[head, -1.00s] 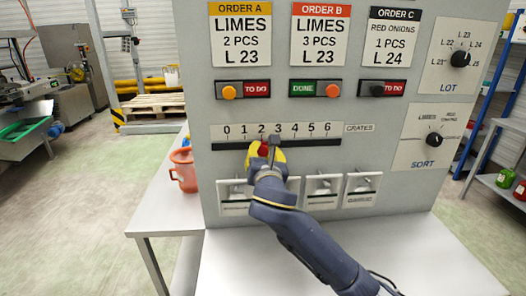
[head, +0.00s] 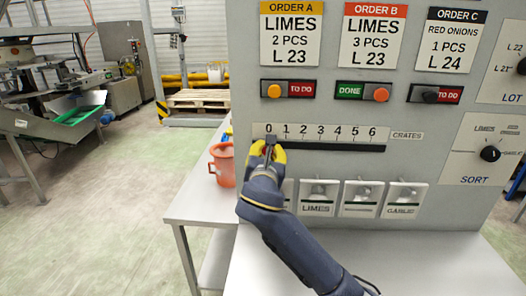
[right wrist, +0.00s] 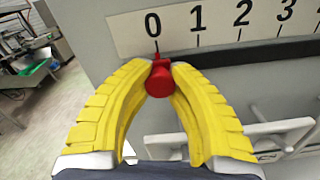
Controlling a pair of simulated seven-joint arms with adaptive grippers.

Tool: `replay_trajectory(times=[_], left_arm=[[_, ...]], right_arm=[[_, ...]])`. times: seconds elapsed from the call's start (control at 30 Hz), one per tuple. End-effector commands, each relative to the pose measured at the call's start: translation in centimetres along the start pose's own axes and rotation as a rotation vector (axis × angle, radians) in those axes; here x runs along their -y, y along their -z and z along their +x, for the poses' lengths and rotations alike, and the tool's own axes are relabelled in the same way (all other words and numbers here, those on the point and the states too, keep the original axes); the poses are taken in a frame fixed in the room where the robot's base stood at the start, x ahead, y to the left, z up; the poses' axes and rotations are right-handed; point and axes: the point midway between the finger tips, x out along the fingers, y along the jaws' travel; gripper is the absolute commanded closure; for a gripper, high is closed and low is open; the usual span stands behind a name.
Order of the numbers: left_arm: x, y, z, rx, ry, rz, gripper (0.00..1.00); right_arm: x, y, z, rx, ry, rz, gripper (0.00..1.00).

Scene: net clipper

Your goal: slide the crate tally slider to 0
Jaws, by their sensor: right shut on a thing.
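The crate tally slider is a red knob (right wrist: 159,80) on a black slot (head: 335,147) under a printed scale (head: 325,133) running 0 to 6, labelled CRATES. In the right wrist view the knob sits directly below the 0, at the slot's left end. My right gripper (head: 266,150) has yellow fingers and is shut on the knob; the fingertips close around it from both sides in the right wrist view. In the head view the gripper and wrist mostly hide the knob. My left gripper is not in view.
Above are order cards (head: 375,37) and TO DO/DONE switches (head: 363,91). A SORT dial (head: 490,154) is at right. A red-orange jug (head: 222,165) stands on the table (head: 185,206) left of the panel.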

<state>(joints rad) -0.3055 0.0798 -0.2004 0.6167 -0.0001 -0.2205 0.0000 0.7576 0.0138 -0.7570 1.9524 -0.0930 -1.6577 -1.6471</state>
Motion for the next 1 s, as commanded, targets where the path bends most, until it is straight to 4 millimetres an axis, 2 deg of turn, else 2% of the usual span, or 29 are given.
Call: replay_trajectory(times=[0.03,0.2,0.23,0.5,0.83,1.0], left_arm=[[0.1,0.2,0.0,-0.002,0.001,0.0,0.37],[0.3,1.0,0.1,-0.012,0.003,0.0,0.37],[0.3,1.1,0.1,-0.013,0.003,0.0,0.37],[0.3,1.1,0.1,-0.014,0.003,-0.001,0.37],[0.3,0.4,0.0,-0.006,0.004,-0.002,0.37],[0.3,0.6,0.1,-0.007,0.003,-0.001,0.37]], right_arm=[[-0.4,-0.6,-0.1,0.009,-0.01,0.008,1.0],[-0.5,-0.6,-0.1,0.009,-0.013,0.01,1.0],[-0.6,-0.6,-0.1,0.009,-0.013,0.01,0.8],[-0.4,-0.4,-0.1,0.005,-0.011,0.007,0.48],[-0.4,-0.2,-0.5,0.002,-0.009,0.005,0.48],[-0.4,-0.1,-2.4,0.001,-0.011,0.007,0.48]])
